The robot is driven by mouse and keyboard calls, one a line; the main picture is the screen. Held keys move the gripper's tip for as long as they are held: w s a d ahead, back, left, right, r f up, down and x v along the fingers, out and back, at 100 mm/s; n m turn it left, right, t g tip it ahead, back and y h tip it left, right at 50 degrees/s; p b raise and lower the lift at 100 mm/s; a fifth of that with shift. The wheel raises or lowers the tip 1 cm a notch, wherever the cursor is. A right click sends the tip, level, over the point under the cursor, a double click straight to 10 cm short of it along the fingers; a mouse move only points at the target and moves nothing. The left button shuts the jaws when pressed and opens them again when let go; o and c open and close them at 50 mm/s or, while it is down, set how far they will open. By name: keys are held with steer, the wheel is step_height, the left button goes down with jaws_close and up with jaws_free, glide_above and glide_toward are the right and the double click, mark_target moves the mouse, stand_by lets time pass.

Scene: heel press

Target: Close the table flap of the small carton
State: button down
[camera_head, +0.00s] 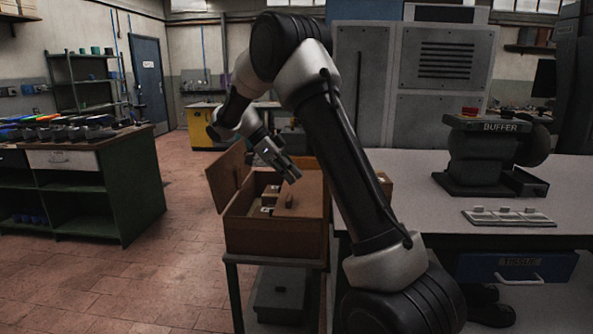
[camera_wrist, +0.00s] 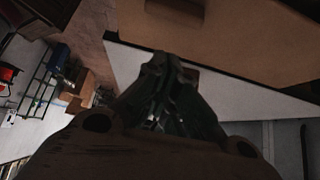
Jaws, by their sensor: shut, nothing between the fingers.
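The small brown carton (camera_head: 274,236) stands on a dark stand beside the white table. Its left flap (camera_head: 228,176) stands up and leans outward. On the table side, a brown flap (camera_head: 312,190) with a small brown tab (camera_head: 289,200) lies over the right part of the opening; how flat it lies I cannot tell. Items show inside the left part. My gripper (camera_head: 293,177) is shut and empty just above this flap. In the wrist view my gripper (camera_wrist: 167,62) points toward the table edge, with a brown panel (camera_wrist: 235,30) and its tab (camera_wrist: 178,10) ahead.
The white table (camera_head: 400,185) lies right of the carton, partly hidden by my arm. A buffer machine (camera_head: 487,155) and a light tray (camera_head: 508,217) are on it. A green workbench (camera_head: 130,190) stands at the left. The tiled floor (camera_head: 175,265) between is clear.

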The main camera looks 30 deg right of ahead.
steer(key=shift+w+a+f+g+h, duration=0.45)
steer(key=shift+a+f+h, duration=0.2)
steer(key=shift+f, duration=0.25)
steer(key=shift+w+a+f, duration=0.25)
steer(key=shift+a+f, duration=0.15)
steer(key=shift+f, duration=0.3)
steer(key=shift+w+a+f, duration=0.25)
steer(key=shift+a+f, duration=0.15)
steer(key=shift+f, duration=0.3)
step_height(320, 180, up, 10)
